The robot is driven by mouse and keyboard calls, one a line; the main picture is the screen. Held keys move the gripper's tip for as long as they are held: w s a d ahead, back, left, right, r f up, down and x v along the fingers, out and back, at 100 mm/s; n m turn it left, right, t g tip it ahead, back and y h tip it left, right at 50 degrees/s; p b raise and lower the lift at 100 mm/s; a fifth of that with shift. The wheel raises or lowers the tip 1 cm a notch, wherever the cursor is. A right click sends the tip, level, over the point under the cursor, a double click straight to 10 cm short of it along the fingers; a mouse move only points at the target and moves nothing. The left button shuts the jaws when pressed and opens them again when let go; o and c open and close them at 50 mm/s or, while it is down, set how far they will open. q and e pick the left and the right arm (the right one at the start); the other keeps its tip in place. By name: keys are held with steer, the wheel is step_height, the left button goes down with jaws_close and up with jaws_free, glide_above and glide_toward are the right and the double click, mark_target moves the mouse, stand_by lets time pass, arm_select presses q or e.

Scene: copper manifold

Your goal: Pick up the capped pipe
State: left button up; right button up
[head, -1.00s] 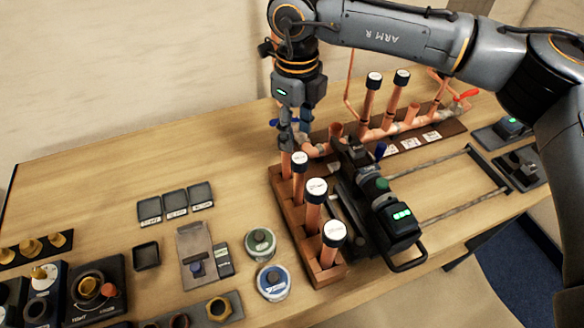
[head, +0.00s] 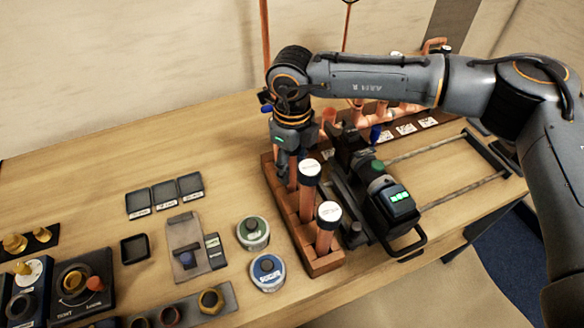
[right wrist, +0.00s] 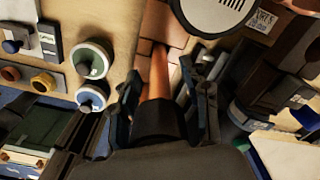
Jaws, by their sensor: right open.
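Capped copper pipes stand upright in a wooden rack (head: 318,262). Two show white-topped dark caps in the head view: the nearest pipe (head: 325,238) and the middle pipe (head: 307,200). The farthest capped pipe (head: 292,182) is mostly hidden by my right gripper (head: 290,172), which points down over it. In the right wrist view this pipe (right wrist: 159,78) and its dark cap (right wrist: 156,118) lie between the two open fingers (right wrist: 160,105). I cannot tell whether a finger touches it. My left gripper is not in view.
A black machine with a green display (head: 398,196) stands close right of the rack. Round tins (head: 252,233) and (head: 267,272) lie left of it. A copper manifold (head: 370,120) is behind. The table's back left is clear.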

steer(key=shift+w+f, duration=0.1)
steer(key=shift+f, duration=0.05)
jaws_close()
